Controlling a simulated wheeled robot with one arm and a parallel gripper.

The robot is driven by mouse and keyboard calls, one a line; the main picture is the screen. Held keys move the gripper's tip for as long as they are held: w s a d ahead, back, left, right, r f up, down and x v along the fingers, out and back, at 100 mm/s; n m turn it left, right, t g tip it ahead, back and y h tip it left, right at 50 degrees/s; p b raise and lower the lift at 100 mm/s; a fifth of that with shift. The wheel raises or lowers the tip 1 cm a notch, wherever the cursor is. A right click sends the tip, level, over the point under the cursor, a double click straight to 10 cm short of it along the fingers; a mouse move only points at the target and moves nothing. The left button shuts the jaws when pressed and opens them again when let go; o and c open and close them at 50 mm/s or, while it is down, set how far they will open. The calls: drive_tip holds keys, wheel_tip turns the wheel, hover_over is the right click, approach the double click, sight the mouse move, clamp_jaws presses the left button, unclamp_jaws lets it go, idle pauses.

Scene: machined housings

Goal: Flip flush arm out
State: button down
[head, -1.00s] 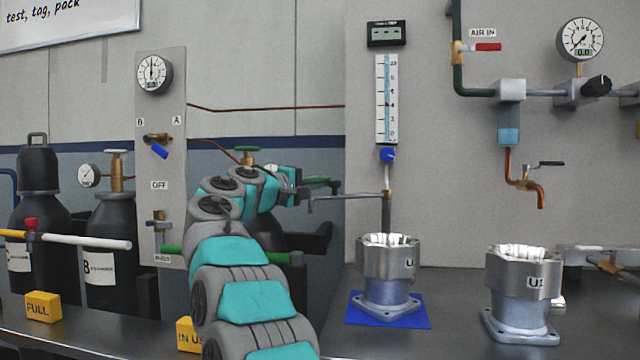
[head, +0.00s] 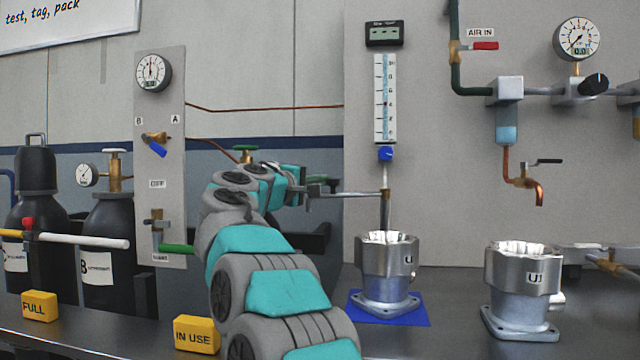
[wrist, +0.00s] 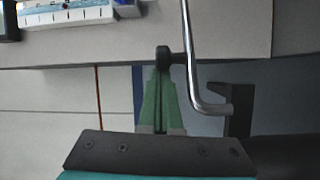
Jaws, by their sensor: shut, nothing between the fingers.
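The flush arm is a thin metal rod (head: 350,194) reaching left from a brass fitting under the flow tube. A dark pipe runs down from that fitting into the housing (head: 387,270) on the blue mat. In the wrist view the rod (wrist: 190,60) runs down the picture and bends right at its lower end. My gripper (wrist: 163,60) has green fingers pressed together, with dark tips. It is empty and lies just left of the rod; whether it touches is unclear.
A second housing (head: 523,290), marked U1, stands on the bench to the right. The flow tube (head: 385,98) with a blue knob hangs above the rod. Gas cylinders (head: 108,235) stand at left behind yellow blocks (head: 196,335).

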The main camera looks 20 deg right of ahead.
sight(333, 181)
drive_tip(key=shift+s+n+t+y+b, duration=0.45)
drive_tip(key=shift+n+t+y+b, duration=0.05)
drive_tip(key=shift+t, duration=0.2)
drive_tip(key=shift+s+n+t+y+b, duration=0.4)
drive_tip(key=shift+s+t+b, duration=0.1)
drive_tip(key=shift+s+b, duration=0.95)
drive_tip(key=s+d+n+t+y+p, duration=0.5)
drive_tip(key=s+d+y, duration=0.1)
drive_tip(key=s, duration=0.5)
drive_tip(key=shift+s+d+n+y+p, duration=0.2)
drive_tip(key=shift+n+y+p, duration=0.15)
drive_tip(key=shift+y, duration=0.45)
